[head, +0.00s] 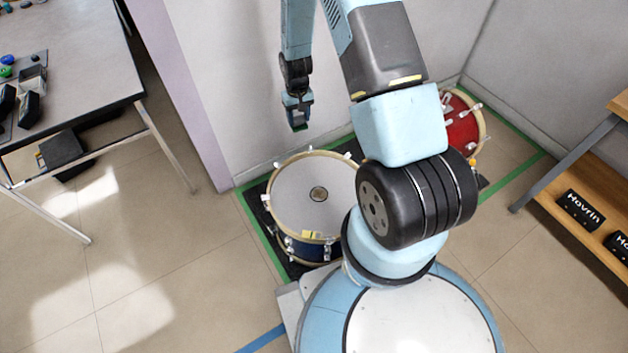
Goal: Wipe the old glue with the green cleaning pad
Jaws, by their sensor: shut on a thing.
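My gripper (298,108) hangs in the upper middle of the head view, above and behind a drum with a pale head. It is shut on a small green pad (300,126), of which only a thin lower edge shows. The pad is in the air, apart from the drum. The drum (300,200) has a dark blue shell and stands on a dark mat. A small yellow mark (312,234) is near the drum's front rim.
A red drum (463,130) stands behind my arm at the right, partly hidden. The dark mat (256,190) has green tape around it. A table (75,75) with small items is at left, a wooden shelf (585,190) with black boxes at right. Walls stand close behind the drums.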

